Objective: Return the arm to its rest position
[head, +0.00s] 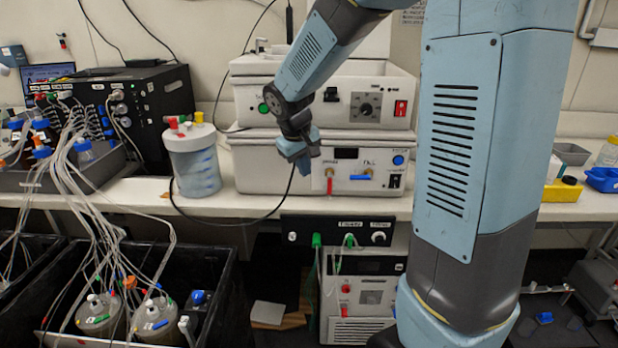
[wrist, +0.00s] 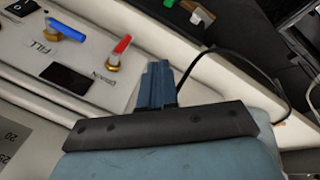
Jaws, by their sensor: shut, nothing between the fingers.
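My arm reaches down from the top of the head view, with my blue-grey gripper (head: 301,163) in front of the lower white box unit (head: 258,171), pointing down. In the wrist view my gripper (wrist: 157,68) shows its blue fingers together, with nothing between them. Next to it in that view are a red-handled brass valve (wrist: 119,50) labelled DRAIN and a blue-handled valve (wrist: 66,31) labelled FILL, apart from the fingers. Whether the gripper touches the unit's front cannot be told from the head view.
A lidded clear vessel (head: 194,163) stands left of the unit on the white bench (head: 245,204). A black cable hangs behind and below my gripper. A black control box (head: 337,232) sits under the bench edge. Tubes and bottles fill a black bin (head: 222,292) at lower left.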

